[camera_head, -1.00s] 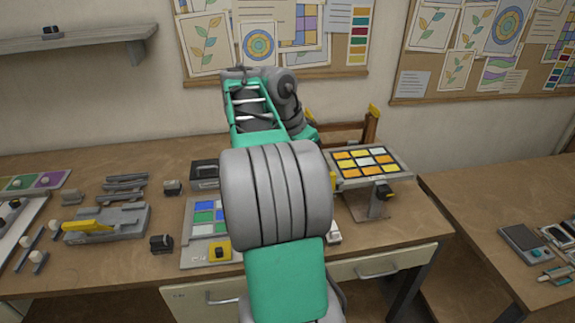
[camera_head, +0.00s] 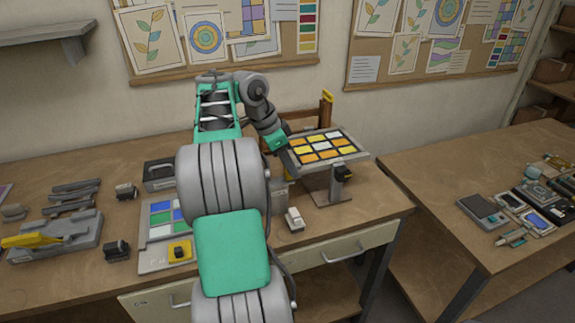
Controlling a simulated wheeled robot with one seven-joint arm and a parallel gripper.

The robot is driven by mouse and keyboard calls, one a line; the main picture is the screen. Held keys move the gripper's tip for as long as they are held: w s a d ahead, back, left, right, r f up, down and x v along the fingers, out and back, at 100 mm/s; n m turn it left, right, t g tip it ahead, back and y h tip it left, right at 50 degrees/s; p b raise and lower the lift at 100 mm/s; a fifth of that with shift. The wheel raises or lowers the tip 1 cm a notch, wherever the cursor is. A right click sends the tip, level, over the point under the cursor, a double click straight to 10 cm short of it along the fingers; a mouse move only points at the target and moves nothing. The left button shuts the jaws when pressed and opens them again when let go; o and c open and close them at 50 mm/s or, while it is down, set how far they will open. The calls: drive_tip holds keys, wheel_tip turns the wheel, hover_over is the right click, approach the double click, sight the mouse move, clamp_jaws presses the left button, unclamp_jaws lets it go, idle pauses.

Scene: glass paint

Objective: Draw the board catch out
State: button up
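A tilted board (camera_head: 326,148) with yellow, orange and white squares stands on a grey metal stand (camera_head: 327,193) near the table's right end. A dark block or knob (camera_head: 343,173) sits at its front right, below the lower edge; it looks like the catch, though I cannot be sure. My gripper (camera_head: 289,160) is at the left edge of the board, apart from the dark block. Its fingers are too small and dark to tell open from shut.
A panel of blue, green and white squares (camera_head: 160,207) with a yellow-based black knob (camera_head: 180,251) lies left of my arm. A small white block (camera_head: 294,218) stands near the front edge. A wooden post (camera_head: 326,112) rises behind the board. A second table (camera_head: 440,185) is at right.

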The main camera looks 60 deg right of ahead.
drive_tip(key=shift+c, duration=0.2)
clamp_jaws()
idle(1.1)
